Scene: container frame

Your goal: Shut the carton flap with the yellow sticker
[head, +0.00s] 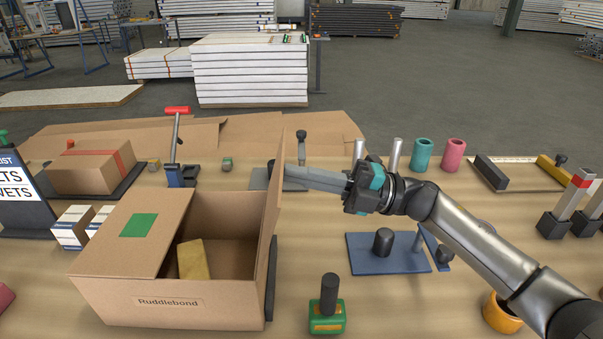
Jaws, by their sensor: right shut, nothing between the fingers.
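The open cardboard carton (172,304), marked "Ruddlebond", stands on the table at front left. Its left flap (130,245) lies shut and bears a green sticker (138,225). Its right flap (273,195) stands nearly upright, seen almost edge-on. No yellow sticker shows; the right flap's outer face is turned away from view. A yellowish block (193,259) is inside the carton. My right gripper (288,178) is shut and empty, its fingertips at the outer side of the right flap's upper part. I cannot tell whether they touch. My left gripper is out of view.
A green-based tool (327,318) stands right of the carton. A blue plate with a dark knob (382,243) lies below my right arm. Teal (422,155) and pink (453,155) cylinders stand behind the arm. A taped box (90,167) sits at back left.

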